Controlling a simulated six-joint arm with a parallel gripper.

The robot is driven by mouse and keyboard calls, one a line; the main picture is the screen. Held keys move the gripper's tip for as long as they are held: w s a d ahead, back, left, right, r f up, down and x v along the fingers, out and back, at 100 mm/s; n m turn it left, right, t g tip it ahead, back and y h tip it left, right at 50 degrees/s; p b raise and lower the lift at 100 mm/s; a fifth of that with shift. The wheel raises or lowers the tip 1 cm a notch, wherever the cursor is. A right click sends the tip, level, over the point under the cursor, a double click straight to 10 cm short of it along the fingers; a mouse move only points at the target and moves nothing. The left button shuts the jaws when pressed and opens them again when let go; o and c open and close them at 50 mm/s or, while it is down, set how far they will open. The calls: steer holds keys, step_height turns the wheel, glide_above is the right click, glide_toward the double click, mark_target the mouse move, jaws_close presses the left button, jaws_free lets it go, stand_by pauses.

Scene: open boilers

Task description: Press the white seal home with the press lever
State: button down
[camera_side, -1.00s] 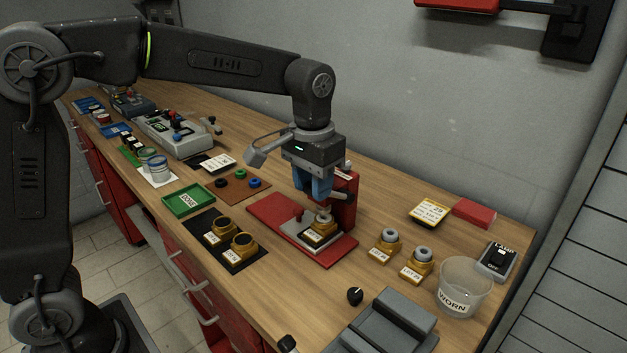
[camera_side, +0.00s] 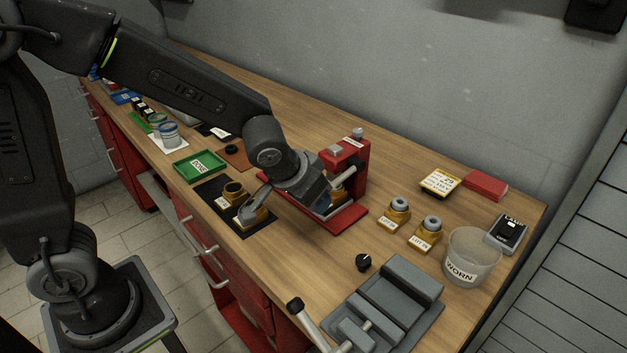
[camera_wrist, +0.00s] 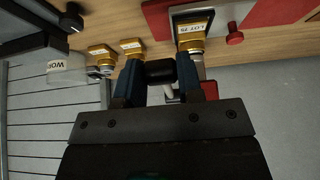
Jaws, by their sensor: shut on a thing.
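The red press (camera_side: 357,170) stands on its red base near the middle of the bench. My gripper (camera_wrist: 160,80) has its blue fingers shut on the black knob of the press lever (camera_wrist: 160,71); the pale lever rod shows behind it. In the side view my gripper (camera_side: 318,200) is low and tilted against the front of the press and hides the grip. A brass fitting labelled LOT 29 (camera_wrist: 191,32) sits at the press; in the side view only part of this fitting (camera_side: 338,191) shows. I cannot make out the white seal on it.
Two brass fittings with grey tops (camera_side: 397,212) stand right of the press, near the WORN cup (camera_side: 470,258). A grey vise-like fixture (camera_side: 390,300) is at the front.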

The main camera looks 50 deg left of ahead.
steer(key=shift+f, duration=1.85)
steer(key=c, duration=1.1)
jaws_free()
steer(key=o, duration=0.3)
steer(key=shift+w+r, duration=0.1)
steer(key=shift+w, duration=0.1)
steer(key=shift+o, duration=0.2)
